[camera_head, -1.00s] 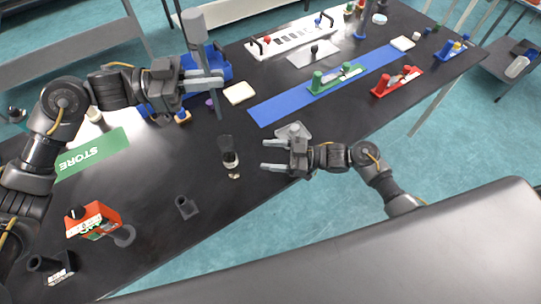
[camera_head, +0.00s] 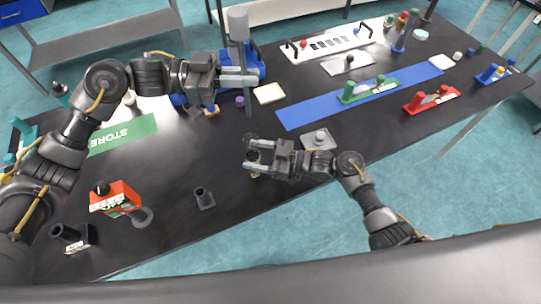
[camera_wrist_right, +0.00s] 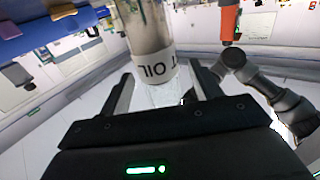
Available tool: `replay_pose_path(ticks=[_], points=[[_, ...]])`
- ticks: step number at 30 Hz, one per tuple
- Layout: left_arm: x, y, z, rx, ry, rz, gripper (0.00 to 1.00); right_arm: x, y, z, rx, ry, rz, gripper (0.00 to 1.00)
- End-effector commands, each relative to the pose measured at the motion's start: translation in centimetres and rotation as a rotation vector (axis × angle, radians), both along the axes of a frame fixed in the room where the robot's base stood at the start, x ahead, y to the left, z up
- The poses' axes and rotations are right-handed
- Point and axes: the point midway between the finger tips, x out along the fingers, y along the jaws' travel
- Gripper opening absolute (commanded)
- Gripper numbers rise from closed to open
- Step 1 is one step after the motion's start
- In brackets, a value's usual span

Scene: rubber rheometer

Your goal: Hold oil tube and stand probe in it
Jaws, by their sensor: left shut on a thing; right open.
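The probe is a grey cylinder (camera_head: 238,22) with a thin dark rod (camera_head: 248,105) hanging below it. My left gripper (camera_head: 243,77) is shut on the probe and holds it upright above the table. The oil tube (camera_wrist_right: 152,35) is clear with a white label reading OIL. In the right wrist view it shows between the two fingers of my right gripper (camera_wrist_right: 162,92), which are open and apart from it at the sides. In the head view my right gripper (camera_head: 252,156) mostly hides the tube, below and slightly right of the rod's lower end.
A dark square holder (camera_head: 204,199) and an orange device (camera_head: 117,197) stand at the front left of the black table. A green STORE mat (camera_head: 125,134) lies at left.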

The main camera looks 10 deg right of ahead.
Motion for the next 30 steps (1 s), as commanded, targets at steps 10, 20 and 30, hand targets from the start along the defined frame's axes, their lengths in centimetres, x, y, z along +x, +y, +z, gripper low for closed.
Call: replay_pose_path(ticks=[10, 20, 30], points=[[0.00, -0.01, 0.02, 0.000, 0.000, 0.000, 0.00, 0.33, 1.07, 0.01, 0.000, -0.001, 0.001, 0.63], [0.00, -0.01, 0.02, 0.000, 0.000, 0.000, 0.00, 0.32, 1.03, 0.01, 0.000, 0.000, 0.001, 0.35], [0.01, 0.00, -0.24, 0.000, 0.001, 0.000, 0.00, 0.31, 1.01, -0.01, 0.000, 0.000, 0.001, 0.13]])
